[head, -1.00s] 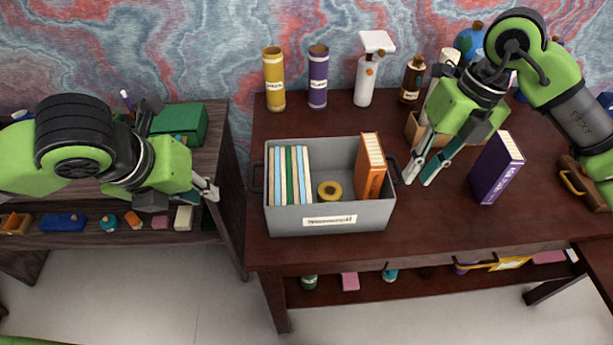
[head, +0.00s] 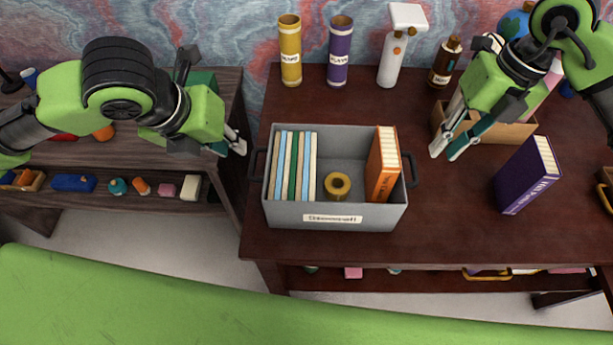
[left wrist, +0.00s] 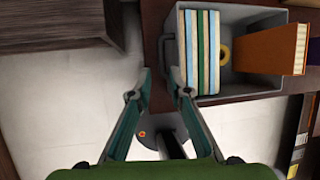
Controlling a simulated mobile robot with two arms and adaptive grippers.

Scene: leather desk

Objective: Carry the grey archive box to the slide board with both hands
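The grey archive box (head: 360,215) sits upright on the dark red-brown desk, with a dark handle on each short side. It holds several thin books (head: 292,165), a yellow tape roll (head: 338,185) and an orange book (head: 383,165). My left gripper (head: 234,148) is open and empty, just left of the box's left handle (head: 257,165) and apart from it. In the left wrist view its fingertips (left wrist: 160,74) are spread, with the box (left wrist: 240,97) to their right. My right gripper (head: 447,153) is open and empty, right of the right handle (head: 411,170). I cannot make out a slide board.
A purple book (head: 527,175) stands on the desk right of the box. Yellow (head: 290,52) and purple (head: 339,52) tubes, a spray bottle (head: 394,55) and a brown bottle (head: 445,62) stand behind. A dark shelf unit (head: 180,80) is at left. A gap separates it from the desk.

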